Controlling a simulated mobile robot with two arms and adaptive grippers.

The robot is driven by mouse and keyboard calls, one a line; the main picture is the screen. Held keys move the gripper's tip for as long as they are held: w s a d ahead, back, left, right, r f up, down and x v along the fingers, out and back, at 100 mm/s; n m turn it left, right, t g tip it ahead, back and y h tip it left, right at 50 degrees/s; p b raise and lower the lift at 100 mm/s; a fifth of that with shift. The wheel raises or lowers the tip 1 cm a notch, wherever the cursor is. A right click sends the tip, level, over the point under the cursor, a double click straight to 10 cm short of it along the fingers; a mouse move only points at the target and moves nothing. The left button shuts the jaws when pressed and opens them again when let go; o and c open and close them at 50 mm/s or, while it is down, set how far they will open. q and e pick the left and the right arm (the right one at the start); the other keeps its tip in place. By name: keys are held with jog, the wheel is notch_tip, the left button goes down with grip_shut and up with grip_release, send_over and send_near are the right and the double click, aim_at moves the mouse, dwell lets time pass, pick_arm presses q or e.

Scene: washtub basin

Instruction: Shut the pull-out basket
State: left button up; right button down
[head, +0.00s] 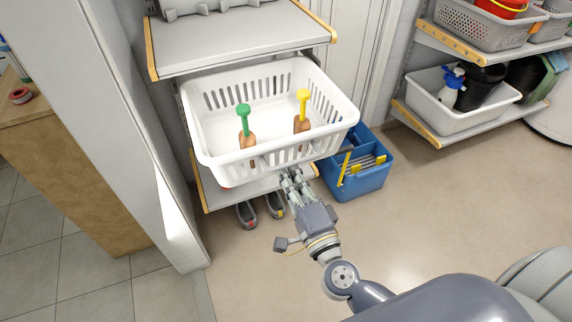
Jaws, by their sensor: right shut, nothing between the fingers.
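The white pull-out basket (222,139) stands out in front of the shelf unit, between an upper shelf (232,42) and a lower shelf (225,192). Two items with a green handle (243,112) and a yellow handle (303,98) show at its front part. My right gripper (287,174) is shut and empty at the basket's front lower edge, near the middle. I cannot tell whether the fingertips touch the basket. My left gripper is not in view.
A blue caddy (366,180) stands on the floor right of the basket. Dark shoes (247,213) lie below the lower shelf. A white panel (120,120) borders the left side. Shelves with a white bin (455,118) stand at the right. Floor in front is clear.

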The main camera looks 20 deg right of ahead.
aim_at(245, 88)
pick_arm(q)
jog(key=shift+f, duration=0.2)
pick_arm(e)
jog(key=shift+w+r, duration=0.15)
jog(key=shift+w, duration=0.95)
jog(key=shift+w, duration=0.1)
